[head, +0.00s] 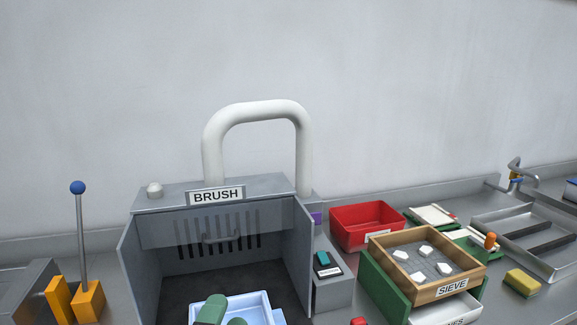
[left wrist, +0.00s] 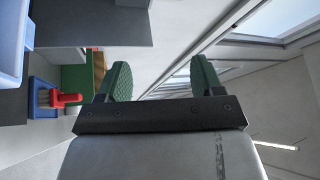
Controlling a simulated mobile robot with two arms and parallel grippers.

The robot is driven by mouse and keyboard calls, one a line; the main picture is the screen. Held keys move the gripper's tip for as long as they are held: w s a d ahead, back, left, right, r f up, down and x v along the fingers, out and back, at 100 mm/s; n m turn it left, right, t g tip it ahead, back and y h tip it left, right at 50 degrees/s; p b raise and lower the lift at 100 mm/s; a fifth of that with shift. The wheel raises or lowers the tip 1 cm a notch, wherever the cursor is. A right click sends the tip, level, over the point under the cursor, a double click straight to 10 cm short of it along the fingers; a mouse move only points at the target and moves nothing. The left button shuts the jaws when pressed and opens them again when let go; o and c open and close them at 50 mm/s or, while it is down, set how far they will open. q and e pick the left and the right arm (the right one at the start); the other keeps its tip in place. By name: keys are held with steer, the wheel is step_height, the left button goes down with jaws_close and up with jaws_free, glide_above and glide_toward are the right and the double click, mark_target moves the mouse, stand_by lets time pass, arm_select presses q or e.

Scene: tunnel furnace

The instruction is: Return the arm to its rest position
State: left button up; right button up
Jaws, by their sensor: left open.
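My left gripper (head: 224,315) shows at the bottom edge of the head view as two green finger pads, in front of the light blue tray (head: 262,300). In the left wrist view the left gripper (left wrist: 161,78) has its green fingers wide apart, with nothing between them. The rest of the left arm is out of the head view. My right gripper is in neither view.
The grey BRUSH cabinet (head: 216,196) stands open behind the tray. A blue-knobbed lever (head: 82,235) rises at left. The red bin (head: 365,222) and wooden SIEVE box (head: 450,288) with white pieces stand at right. A red-handled brush (left wrist: 62,99) shows in the left wrist view.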

arm_select(q)
steer(key=s+a+f+n+g+y, duration=0.1)
steer(key=s+a+f+n+g, duration=0.1)
steer(key=f+n, duration=0.1)
steer(key=s+a+f+n+g+y, duration=0.2)
steer(key=s+a+f+n+g, duration=0.1)
steer(key=f, duration=0.3)
steer(key=s+a+f+n+g+y, duration=0.2)
steer(key=a+f+n+g, duration=0.1)
steer(key=f+n, duration=0.1)
steer(key=shift+s+a+f, duration=0.1)
steer(key=shift+s+f, duration=0.15)
steer(key=shift+f, duration=0.4)
steer(key=s+a+f+n+g, duration=0.2)
steer(key=s+f+n+g, duration=0.5)
steer(key=s, duration=0.8)
step_height(320, 180, down, 26)
steer(key=m+g, duration=0.2)
steer(key=g, duration=0.1)
steer(key=s+a+f+g, duration=0.1)
steer(key=s+a+f, duration=0.1)
steer(key=s+f, duration=1.3)
steer(key=shift+s+a+f, duration=0.3)
steer(key=shift+a+f, duration=0.1)
steer(key=shift+f, duration=0.35)
